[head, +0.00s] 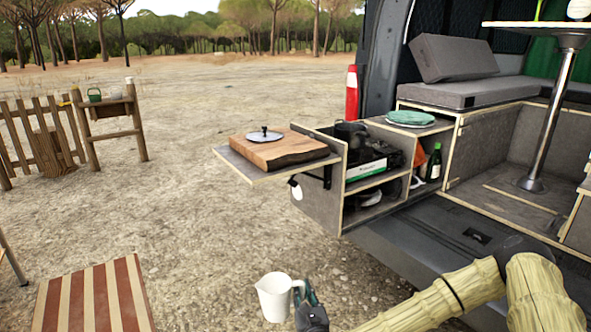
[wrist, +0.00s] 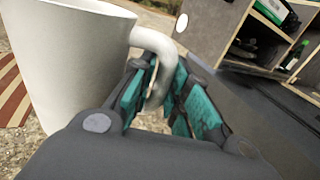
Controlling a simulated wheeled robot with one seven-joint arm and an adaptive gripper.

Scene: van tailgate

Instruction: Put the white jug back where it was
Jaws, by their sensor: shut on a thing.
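The white jug (head: 274,297) is upright in the lower middle of the head view, held in the air in front of the gravel. Its body (wrist: 62,70) fills the left of the wrist view, with the handle (wrist: 154,45) towards my gripper. My gripper (head: 303,296) is on the jug's right side. In the wrist view its teal-padded fingers (wrist: 160,95) are shut around the handle. The jug's base is cut off in the wrist view.
A fold-out shelf (head: 262,175) holds a wooden board (head: 280,148) with a lid (head: 264,134). The van's kitchen box (head: 360,180) stands beside it. A striped seat (head: 95,295) is at lower left. A wooden stand (head: 112,108) is further back. Open gravel lies between.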

